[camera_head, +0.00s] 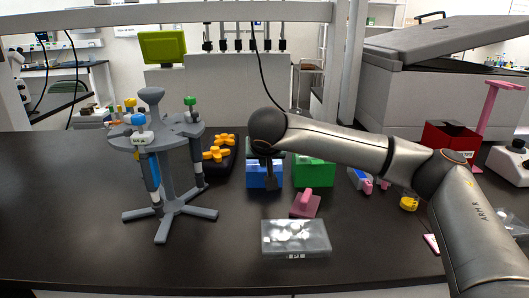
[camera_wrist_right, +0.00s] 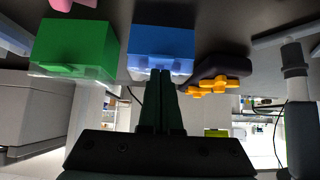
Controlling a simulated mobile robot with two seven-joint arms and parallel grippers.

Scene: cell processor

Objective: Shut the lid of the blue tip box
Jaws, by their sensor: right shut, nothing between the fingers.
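The blue tip box (camera_head: 256,182) stands on the dark bench near the middle of the head view, partly hidden behind my right gripper. In the wrist view, which is upside down, the blue tip box (camera_wrist_right: 163,42) has a pale translucent lid strip along its lower edge in the picture. How far the lid is open I cannot tell. My right gripper (camera_head: 270,184) points down in front of the box. Its fingers (camera_wrist_right: 160,74) are together with nothing between them, and their tips overlap the box's edge in the wrist view; contact is unclear. My left gripper is not visible.
A green box (camera_head: 315,173) stands just right of the blue one. Left are a black holder with orange pieces (camera_head: 217,153) and a grey pipette stand (camera_head: 168,188). In front are a pink piece (camera_head: 305,204) and a clear-lidded box (camera_head: 295,238). The front left bench is clear.

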